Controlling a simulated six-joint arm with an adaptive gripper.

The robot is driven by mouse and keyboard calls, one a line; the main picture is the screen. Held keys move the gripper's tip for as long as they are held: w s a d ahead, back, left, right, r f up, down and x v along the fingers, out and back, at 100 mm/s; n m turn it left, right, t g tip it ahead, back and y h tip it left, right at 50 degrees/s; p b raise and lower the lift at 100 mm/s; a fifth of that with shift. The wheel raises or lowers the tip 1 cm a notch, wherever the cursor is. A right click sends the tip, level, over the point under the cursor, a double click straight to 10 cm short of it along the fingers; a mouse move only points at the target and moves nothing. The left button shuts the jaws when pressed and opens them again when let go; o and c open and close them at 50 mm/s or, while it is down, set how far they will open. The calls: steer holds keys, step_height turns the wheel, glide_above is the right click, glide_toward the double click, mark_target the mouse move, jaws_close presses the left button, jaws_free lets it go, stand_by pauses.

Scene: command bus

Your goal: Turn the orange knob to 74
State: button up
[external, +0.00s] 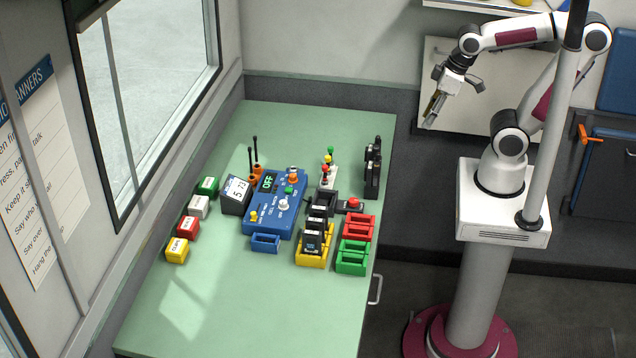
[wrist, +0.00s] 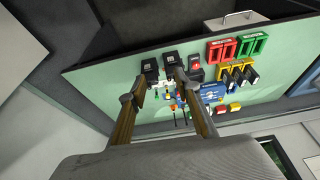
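A blue control box (external: 262,214) with a dark display reading OFF stands near the middle of the green table. A small orange knob (external: 293,178) appears at its upper right, near a green button; its setting is too small to read. A white knob (external: 283,204) and a yellow one (external: 254,216) are lower on the box. My gripper (external: 433,112) is open and empty, in the air right of the table, well away from the box. The wrist view shows its fingers (wrist: 158,84) spread apart; the box (wrist: 212,92) is small beyond them, and its orange knob cannot be made out.
Two orange-based antennas (external: 255,160) and a display reading 5 23 (external: 237,194) stand left of the box. Yellow (external: 311,260), red (external: 358,228) and green (external: 353,257) holders and black units (external: 372,168) are on its right. The table front (external: 230,325) is clear.

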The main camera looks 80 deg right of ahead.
steer(key=w+a+f+g+y, duration=0.15)
steer(key=w+f, duration=0.35)
steer(key=w, duration=0.8)
steer(key=n+y, duration=0.2)
steer(key=n, duration=0.7)
glide_toward(293, 175)
steer(key=shift+s+a+f+t, duration=0.1)
steer(key=shift+s+f+t, duration=0.05)
steer(key=shift+s+t, duration=0.2)
steer(key=shift+f, duration=0.1)
steer(key=shift+x, duration=3.8)
steer(key=shift+w, duration=0.1)
steer(key=shift+c, duration=0.3)
jaws_close()
